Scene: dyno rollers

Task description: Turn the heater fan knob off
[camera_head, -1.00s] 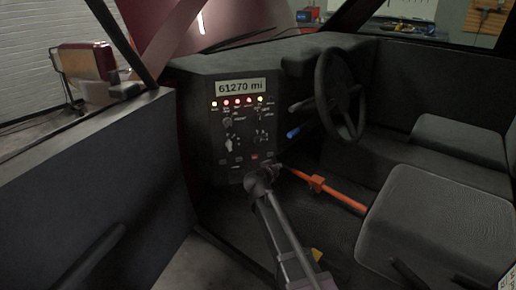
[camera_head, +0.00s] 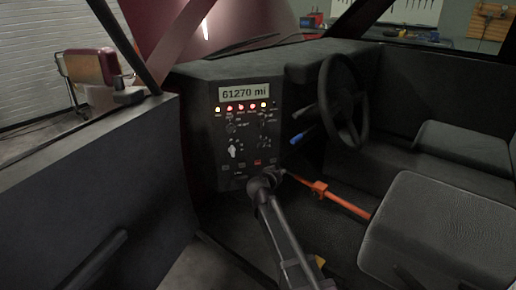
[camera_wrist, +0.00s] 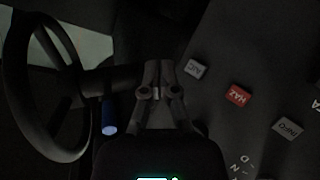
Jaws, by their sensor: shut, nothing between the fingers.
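The dark dashboard panel (camera_head: 250,115) carries several small knobs below its lamps. A lower-left knob (camera_head: 232,148) shows a pale pointer standing roughly upright. Other knobs sit above it and to its right; their labels are too small to read, so I cannot tell which one is the heater fan knob. My gripper (camera_wrist: 159,68) is shut and empty in the wrist view, near the labelled buttons, with no knob visible there. In the head view my arm's end is just below the panel, and its fingertips are hard to make out.
A red HAZ button (camera_wrist: 238,95) lies right of my gripper in the wrist view, with other buttons around it. A blue-tipped stalk (camera_wrist: 109,118) and the steering wheel (camera_wrist: 70,85) are on the left. An orange bar (camera_head: 335,197) runs toward the seat (camera_head: 440,230).

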